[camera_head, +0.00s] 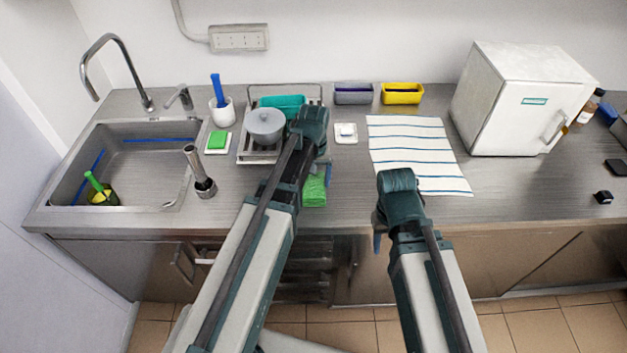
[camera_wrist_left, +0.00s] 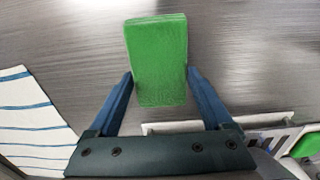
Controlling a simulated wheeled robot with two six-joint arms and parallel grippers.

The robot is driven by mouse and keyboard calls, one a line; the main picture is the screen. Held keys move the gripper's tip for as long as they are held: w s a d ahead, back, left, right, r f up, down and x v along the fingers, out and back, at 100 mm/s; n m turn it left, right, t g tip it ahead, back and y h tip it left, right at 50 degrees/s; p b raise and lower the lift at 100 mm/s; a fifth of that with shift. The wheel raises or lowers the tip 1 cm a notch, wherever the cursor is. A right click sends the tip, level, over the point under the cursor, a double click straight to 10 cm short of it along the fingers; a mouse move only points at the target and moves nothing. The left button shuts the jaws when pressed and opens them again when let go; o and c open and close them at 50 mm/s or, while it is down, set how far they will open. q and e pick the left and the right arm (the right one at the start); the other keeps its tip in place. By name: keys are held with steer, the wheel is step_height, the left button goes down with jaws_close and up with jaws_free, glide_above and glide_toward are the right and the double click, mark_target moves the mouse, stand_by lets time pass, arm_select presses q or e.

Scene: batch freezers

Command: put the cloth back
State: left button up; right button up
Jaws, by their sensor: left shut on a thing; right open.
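A green folded cloth (camera_head: 315,190) is at the counter's front, right of the dish rack. My left gripper (camera_head: 319,172) is over it. In the left wrist view, the cloth (camera_wrist_left: 157,58) sits between the two blue fingers of my left gripper (camera_wrist_left: 160,75), which are shut on its sides. Whether the cloth touches the counter is hard to tell. My right gripper (camera_head: 378,240) is open and empty in front of the counter edge; its fingers are mostly hidden by the arm.
A rack (camera_head: 247,152) holds a grey pot (camera_head: 264,124). A green sponge (camera_head: 217,140) lies on a small white tray left of it.

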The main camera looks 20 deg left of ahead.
mark_target(314, 182)
arm_select(q)
steer(key=shift+f, duration=0.25)
steer(key=o, duration=1)
steer(key=shift+r, duration=0.1)
steer(key=shift+r, duration=0.1)
step_height(314, 182, up, 12)
steer(key=p, duration=1.2)
steer(key=s+d+m, duration=0.2)
steer(key=s+d, duration=0.1)
steer(key=s, duration=0.2)
steer(key=s+d+m, duration=0.2)
steer(key=s+d, duration=0.2)
steer(key=s, duration=0.1)
steer(key=s+d+m+y, duration=0.1)
steer(key=s+d+m, duration=0.2)
steer(key=s, duration=0.2)
steer(key=shift+s+d+r, duration=0.15)
steer(key=shift+s+d, duration=0.1)
steer(key=shift+d, duration=0.15)
